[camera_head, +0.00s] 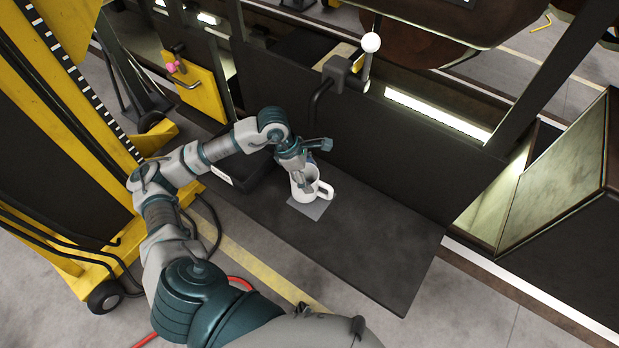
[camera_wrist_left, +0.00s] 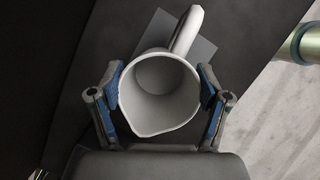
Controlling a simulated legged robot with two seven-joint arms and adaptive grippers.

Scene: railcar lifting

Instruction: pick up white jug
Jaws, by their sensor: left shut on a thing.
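The white jug (camera_head: 308,184) stands upright at a grey square mat (camera_head: 312,208) on a dark bench. Its handle points right in the head view. My left gripper (camera_head: 302,178) reaches down to the jug from above. In the left wrist view the jug (camera_wrist_left: 160,95) is seen from above, open and empty, with its handle toward the top. The two blue-padded fingers of my left gripper (camera_wrist_left: 160,98) are against its opposite sides. My right gripper is not in view.
The dark bench top (camera_head: 385,250) is clear to the right of the jug. A black tray or box (camera_head: 240,172) lies left of it. A dark panel with a white-knobbed lever (camera_head: 370,43) stands behind. A yellow wheeled lift (camera_head: 105,297) is at the left.

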